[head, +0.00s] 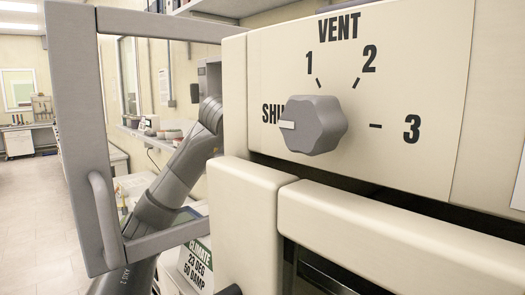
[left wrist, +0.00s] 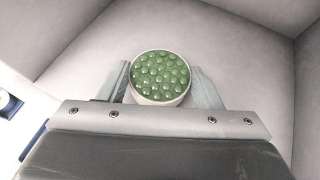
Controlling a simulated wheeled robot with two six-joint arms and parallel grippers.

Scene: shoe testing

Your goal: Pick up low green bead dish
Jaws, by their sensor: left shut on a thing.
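The low green bead dish (left wrist: 160,77) is a small round pale dish filled with glossy green beads, in the middle of the left wrist view. My left gripper (left wrist: 160,72) is shut on it, with one finger against each side of the dish. Pale grey surfaces surround the dish; I cannot tell whether it touches the one beneath. In the head view my left arm shows behind a grey frame, and its gripper is hidden behind the cream cabinet. The dish is not visible there. My right gripper is in neither view.
A grey open frame with a handle (head: 105,220) stands close at the left. The cream cabinet (head: 232,115) fills the right, with a vent knob (head: 316,126) pointing left. A climate sign (head: 196,262) is low behind the frame. Open floor (head: 38,215) lies far left.

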